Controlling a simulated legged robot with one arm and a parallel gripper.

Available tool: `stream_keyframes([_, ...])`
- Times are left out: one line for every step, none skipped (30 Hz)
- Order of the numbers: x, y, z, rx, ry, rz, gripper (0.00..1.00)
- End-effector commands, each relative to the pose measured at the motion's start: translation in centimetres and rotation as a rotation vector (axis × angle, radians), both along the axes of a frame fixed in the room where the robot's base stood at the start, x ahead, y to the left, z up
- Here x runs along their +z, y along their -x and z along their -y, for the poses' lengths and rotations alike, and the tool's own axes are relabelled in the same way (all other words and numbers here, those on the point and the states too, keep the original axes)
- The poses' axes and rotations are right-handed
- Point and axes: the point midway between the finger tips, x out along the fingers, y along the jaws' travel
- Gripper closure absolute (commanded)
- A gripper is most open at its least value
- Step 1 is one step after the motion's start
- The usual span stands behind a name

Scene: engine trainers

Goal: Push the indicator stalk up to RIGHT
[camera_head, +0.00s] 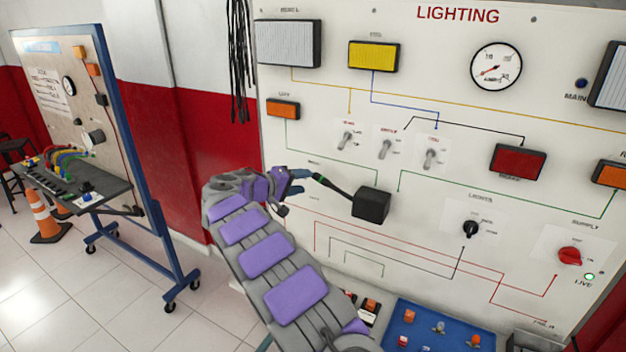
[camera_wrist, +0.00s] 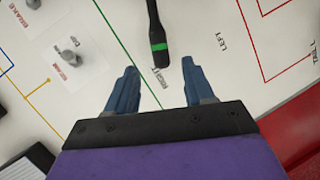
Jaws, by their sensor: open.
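The indicator stalk (camera_head: 336,188) is a black lever with a green band, coming out of a black box (camera_head: 371,205) on the lighting panel. In the head view it points left and slightly up from the box. In the wrist view the stalk (camera_wrist: 155,30) hangs from the top edge, its tip close to the RIGHT lettering; the LEFT lettering lies to its right. My gripper (camera_head: 298,180) is at the stalk's free end. In the wrist view my gripper (camera_wrist: 160,70) has its blue fingers spread, with the stalk tip at the gap's mouth. I cannot tell whether they touch.
Toggle switches (camera_head: 386,148) sit above the stalk. A black rotary knob (camera_head: 470,229) and a red supply knob (camera_head: 569,256) are to the right. A blue tray (camera_head: 440,325) with small parts lies below. A second trainer board (camera_head: 70,100) on wheels stands left.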

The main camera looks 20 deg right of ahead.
Motion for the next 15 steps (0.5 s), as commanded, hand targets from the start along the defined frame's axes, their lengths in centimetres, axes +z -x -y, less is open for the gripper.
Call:
stream_keyframes([0.5, 0.3, -1.2, 0.004, 0.002, 0.001, 0.47])
stream_keyframes([0.7, 0.5, -1.8, 0.003, 0.002, 0.0, 0.47])
stream_keyframes([0.9, 0.8, -2.6, 0.001, 0.001, 0.0, 0.47])
stream_keyframes([1.1, 1.1, -3.1, 0.0, 0.002, 0.0, 0.47])
stream_keyframes([1.3, 1.2, -3.7, 0.001, 0.002, 0.0, 0.47])
stream_keyframes([1.5, 1.4, -4.4, 0.001, 0.002, 0.0, 0.47])
stream_keyframes([1.6, 1.6, -4.9, 0.002, 0.002, 0.0, 0.47])
stream_keyframes([1.7, 1.7, -5.4, 0.002, 0.002, 0.0, 0.47])
stream_keyframes([1.9, 1.9, -5.9, 0.002, 0.002, 0.0, 0.47])
stream_keyframes([2.0, 2.0, -6.3, 0.002, 0.001, 0.001, 0.47])
stream_keyframes([2.1, 2.1, -6.6, 0.001, 0.0, 0.0, 0.47])
stream_keyframes([2.1, 2.3, -7.0, 0.0, 0.0, 0.0, 0.47])
stream_keyframes([2.2, 2.4, -7.2, -0.001, 0.0, 0.0, 0.47])
stream_keyframes([2.2, 2.4, -7.4, -0.001, 0.0, 0.0, 0.47])
stream_keyframes([2.3, 2.5, -7.6, -0.001, 0.0, 0.0, 0.47])
